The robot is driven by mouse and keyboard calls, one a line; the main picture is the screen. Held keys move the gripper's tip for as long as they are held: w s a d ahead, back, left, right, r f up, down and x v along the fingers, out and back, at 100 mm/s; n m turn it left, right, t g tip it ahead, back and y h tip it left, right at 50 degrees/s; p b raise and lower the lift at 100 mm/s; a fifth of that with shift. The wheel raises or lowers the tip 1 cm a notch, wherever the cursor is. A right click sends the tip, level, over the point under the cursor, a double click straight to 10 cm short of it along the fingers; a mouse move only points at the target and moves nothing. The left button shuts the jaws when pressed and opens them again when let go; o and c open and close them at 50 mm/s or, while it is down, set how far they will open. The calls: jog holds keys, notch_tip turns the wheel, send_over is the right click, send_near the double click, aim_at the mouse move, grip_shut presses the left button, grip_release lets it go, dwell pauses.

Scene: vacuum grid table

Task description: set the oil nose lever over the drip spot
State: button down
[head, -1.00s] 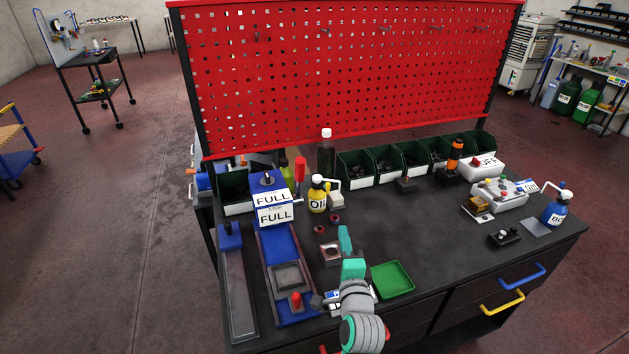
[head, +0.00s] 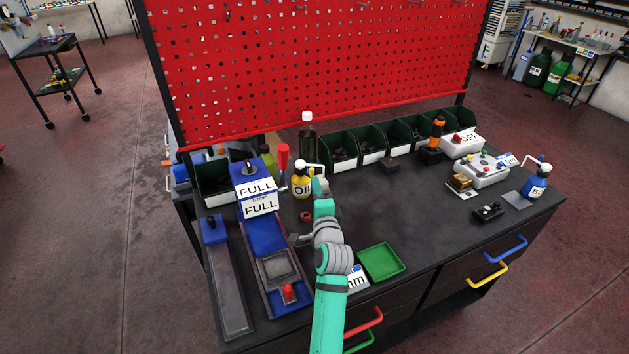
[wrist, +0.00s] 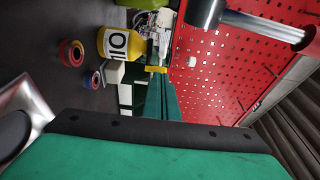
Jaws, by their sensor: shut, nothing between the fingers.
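The yellow oil bottle (head: 302,186) stands upright on the dark table, with a white nose lever (head: 313,165) on top pointing right. In the wrist view the bottle (wrist: 119,43) appears on its side because that view is rotated. My gripper (head: 317,184) is just right of the bottle, close below the nose lever; I cannot tell whether they touch. The gripper's green fingers (wrist: 158,78) are together in the wrist view, with nothing held. I cannot make out the drip spot on the table.
Red rings lie near the bottle, one of them (head: 306,216) in front. A red-handled lever (head: 283,157) and the blue FULL box (head: 257,192) stand left. Green bins (head: 372,152) line the back under the red pegboard (head: 320,70). A green tray (head: 381,262) lies front right. The table's middle right is clear.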

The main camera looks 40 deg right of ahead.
aim_at(323, 166)
jog(key=shift+x, duration=1.5)
jog(key=shift+d, duration=0.45)
jog(key=shift+w+d, duration=0.15)
jog(key=shift+d, duration=0.8)
jog(key=shift+w+d, duration=0.15)
jog(key=shift+d, duration=0.8)
jog(key=shift+s+d, duration=0.1)
